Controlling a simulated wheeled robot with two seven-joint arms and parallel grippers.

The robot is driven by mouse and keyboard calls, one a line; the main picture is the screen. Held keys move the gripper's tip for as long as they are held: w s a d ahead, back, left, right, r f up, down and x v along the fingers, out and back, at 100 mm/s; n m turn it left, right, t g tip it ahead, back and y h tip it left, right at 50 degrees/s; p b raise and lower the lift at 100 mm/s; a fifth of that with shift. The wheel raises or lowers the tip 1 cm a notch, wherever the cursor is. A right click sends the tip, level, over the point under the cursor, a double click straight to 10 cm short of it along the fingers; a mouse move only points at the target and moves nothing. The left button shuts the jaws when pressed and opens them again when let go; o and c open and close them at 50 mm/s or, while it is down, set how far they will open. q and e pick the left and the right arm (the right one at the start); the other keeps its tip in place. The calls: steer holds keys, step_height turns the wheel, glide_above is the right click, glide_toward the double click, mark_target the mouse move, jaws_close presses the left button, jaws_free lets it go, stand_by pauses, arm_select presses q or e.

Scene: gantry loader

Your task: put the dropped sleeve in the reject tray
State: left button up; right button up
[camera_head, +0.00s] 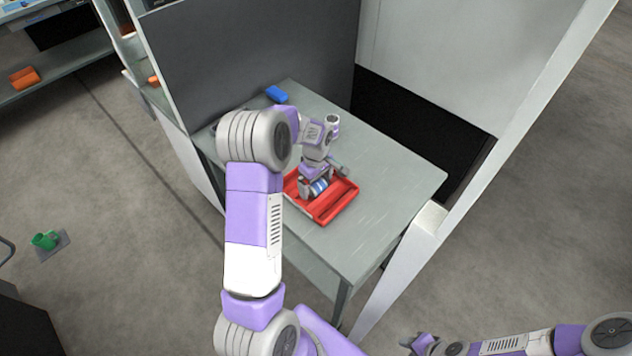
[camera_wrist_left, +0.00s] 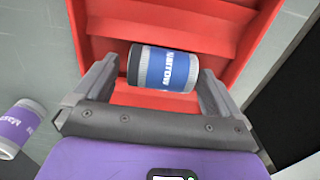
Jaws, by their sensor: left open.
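A cylindrical sleeve with a blue label and grey ends (camera_wrist_left: 165,68) lies on its side in the red reject tray (camera_wrist_left: 135,18). In the head view the sleeve (camera_head: 319,187) shows below my left gripper (camera_head: 316,181), inside the tray (camera_head: 338,207). My left gripper (camera_wrist_left: 161,80) is open, with one finger beyond each end of the sleeve. There is a gap at the right finger; at the left finger I cannot tell whether it touches. My right gripper (camera_head: 420,343) is at the bottom edge of the head view, too small and cut off to read.
A purple-labelled cylinder (camera_wrist_left: 18,128) is on the grey table outside the tray; it also shows in the head view (camera_head: 333,124). A blue block (camera_head: 276,95) lies at the table's back. A dark panel (camera_head: 250,50) and a white post (camera_head: 425,235) border the table (camera_head: 400,180).

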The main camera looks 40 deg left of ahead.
arm_select(q)
step_height(320, 180, up, 12)
steer(key=p, duration=0.1)
steer(key=shift+r+p, duration=0.1)
steer(key=shift+p, duration=0.2)
stand_by(0.4)
